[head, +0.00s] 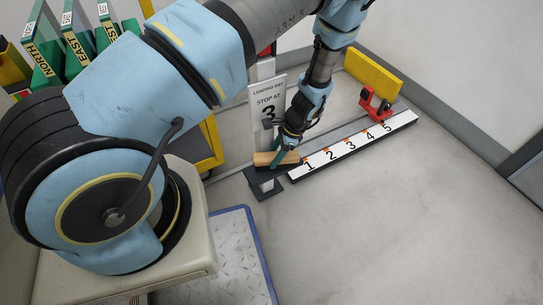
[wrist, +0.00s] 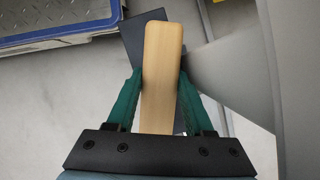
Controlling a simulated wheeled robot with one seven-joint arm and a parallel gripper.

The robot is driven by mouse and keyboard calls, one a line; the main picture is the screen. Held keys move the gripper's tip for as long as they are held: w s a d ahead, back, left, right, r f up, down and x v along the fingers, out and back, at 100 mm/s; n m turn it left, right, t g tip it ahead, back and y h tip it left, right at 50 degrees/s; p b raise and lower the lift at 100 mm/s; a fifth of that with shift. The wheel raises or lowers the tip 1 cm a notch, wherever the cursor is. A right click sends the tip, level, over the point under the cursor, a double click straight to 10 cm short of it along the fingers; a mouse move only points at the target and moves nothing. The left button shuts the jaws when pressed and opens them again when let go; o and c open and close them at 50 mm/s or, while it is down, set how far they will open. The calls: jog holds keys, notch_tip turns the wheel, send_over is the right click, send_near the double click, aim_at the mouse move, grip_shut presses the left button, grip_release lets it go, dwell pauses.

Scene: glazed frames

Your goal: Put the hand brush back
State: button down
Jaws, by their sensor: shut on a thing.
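The hand brush shows as a pale wooden bar (head: 264,159) in the head view, low beside the near end of the numbered strip. My gripper (head: 279,157) points down and is shut on it. In the wrist view the wooden bar (wrist: 161,60) runs lengthwise between my two green fingers, one against each side. No bristles can be made out. A dark stand (head: 266,190) is just below the brush in the head view, and a dark plate (wrist: 137,35) shows behind the bar in the wrist view. I cannot tell whether the brush touches it.
A white strip (head: 349,147) numbered 1 to 5 lies on the floor, with a red stop (head: 374,103) near its far end. A blue-edged metal plate (head: 219,262) lies nearer. Floor to the right is clear.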

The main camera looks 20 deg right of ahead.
jog(key=shift+f, duration=0.3)
jog(key=shift+c, duration=1.6)
grip_release()
jog(key=shift+o, duration=0.2)
jog(key=shift+w+b, duration=0.1)
jog(key=shift+b, duration=0.2)
jog(key=p+v, duration=0.2)
jog(key=v, duration=0.9)
